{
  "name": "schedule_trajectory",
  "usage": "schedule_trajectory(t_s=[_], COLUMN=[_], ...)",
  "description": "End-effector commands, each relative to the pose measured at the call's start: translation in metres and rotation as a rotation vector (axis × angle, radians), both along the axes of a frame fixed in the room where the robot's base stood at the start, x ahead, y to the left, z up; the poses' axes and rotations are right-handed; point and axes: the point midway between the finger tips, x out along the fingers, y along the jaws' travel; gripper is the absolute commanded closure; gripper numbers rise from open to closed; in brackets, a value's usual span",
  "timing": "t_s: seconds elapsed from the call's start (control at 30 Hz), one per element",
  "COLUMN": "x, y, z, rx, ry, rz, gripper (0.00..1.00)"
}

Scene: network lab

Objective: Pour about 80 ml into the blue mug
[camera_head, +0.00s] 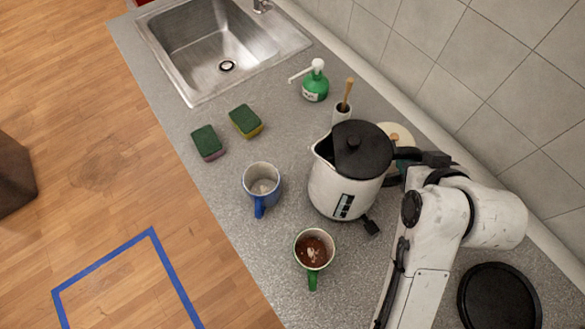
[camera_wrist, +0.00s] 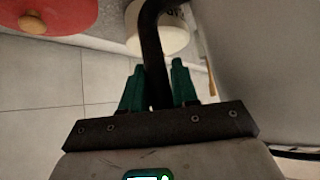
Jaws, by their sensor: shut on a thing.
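The white kettle (camera_head: 335,190) with a black lid stands right of the blue mug (camera_head: 249,190), its spout pointing left toward the mug. It looks about upright; I cannot tell whether it touches the counter. My gripper (camera_head: 402,168) is at the kettle's right side, shut on its black handle. In the wrist view the handle (camera_wrist: 151,45) passes between the green fingers of my gripper (camera_wrist: 157,88). The blue mug stands upright with its handle toward the front. Its pale inside shows, but its contents are unclear. No stream shows from the spout.
A green-handled mug (camera_head: 301,258) with brown contents stands in front of the kettle. Two sponges (camera_head: 207,141) (camera_head: 245,121), a green soap bottle (camera_head: 315,88) and the sink (camera_head: 186,50) lie farther back. A black round disc (camera_head: 498,298) lies at right, near the tiled wall.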

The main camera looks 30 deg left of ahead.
Motion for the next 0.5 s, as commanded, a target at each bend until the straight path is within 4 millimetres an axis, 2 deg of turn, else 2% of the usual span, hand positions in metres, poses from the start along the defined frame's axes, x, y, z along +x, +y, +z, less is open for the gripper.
schedule_trajectory(t_s=[0.33, 0.5], x=[-0.002, -0.004], y=[0.002, 0.006], z=[0.011, 0.023], rx=[-0.017, -0.07], ry=[-0.022, -0.058], rz=[0.002, 0.004], gripper=[1.0, 1.0])
